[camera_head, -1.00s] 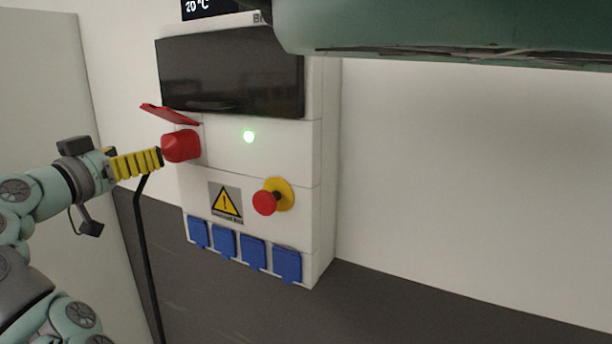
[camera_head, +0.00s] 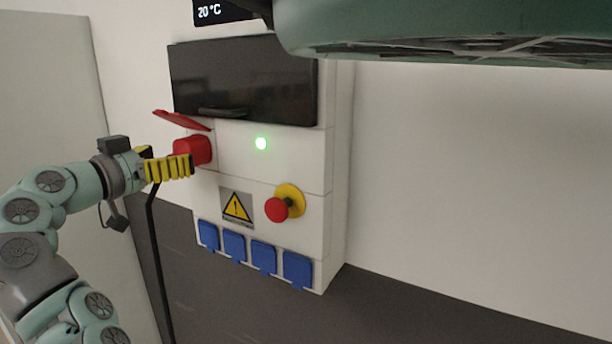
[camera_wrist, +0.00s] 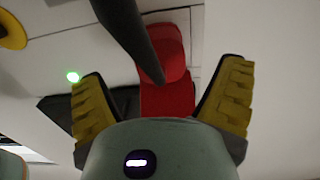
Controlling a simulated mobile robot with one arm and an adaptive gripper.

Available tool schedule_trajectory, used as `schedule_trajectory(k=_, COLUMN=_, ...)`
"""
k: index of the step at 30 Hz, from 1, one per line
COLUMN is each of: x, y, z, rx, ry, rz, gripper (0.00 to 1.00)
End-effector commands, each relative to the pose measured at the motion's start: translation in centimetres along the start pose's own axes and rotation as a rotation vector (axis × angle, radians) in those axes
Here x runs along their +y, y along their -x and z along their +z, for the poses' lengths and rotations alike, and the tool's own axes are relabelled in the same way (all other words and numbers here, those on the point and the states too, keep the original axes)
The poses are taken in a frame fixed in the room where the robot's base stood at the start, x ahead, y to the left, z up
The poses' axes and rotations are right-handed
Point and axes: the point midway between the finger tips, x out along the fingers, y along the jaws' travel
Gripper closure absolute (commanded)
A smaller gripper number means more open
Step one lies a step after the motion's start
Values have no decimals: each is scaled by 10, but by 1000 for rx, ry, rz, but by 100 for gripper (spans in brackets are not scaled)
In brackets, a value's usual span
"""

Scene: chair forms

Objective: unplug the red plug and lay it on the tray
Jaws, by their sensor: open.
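The red plug (camera_head: 190,150) is at the socket on the upper left of the white wall panel, under a raised red lid (camera_head: 181,121). A black cable (camera_head: 154,255) hangs down from beside my gripper. My gripper (camera_head: 182,163) is open at the plug, its near yellow finger overlapping the plug's lower left. In the wrist view, red plug parts (camera_wrist: 168,98) lie between the spread fingers of my gripper (camera_wrist: 165,78), and the cable (camera_wrist: 135,35) crosses in front. I cannot tell whether the fingers touch the plug. No tray is in view.
The panel carries a dark window (camera_head: 245,78), a lit green lamp (camera_head: 261,143), a red knob on a yellow base (camera_head: 278,209), a warning sign (camera_head: 237,207) and several blue covered sockets (camera_head: 264,257). The wall to the right is bare.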

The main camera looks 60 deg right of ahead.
Motion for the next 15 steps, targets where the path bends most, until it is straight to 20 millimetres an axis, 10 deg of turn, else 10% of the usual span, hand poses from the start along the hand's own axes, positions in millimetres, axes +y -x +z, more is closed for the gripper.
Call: schedule_trajectory(k=15, x=2, y=-56, z=1, rx=0, ry=-5, rz=3, gripper=8)
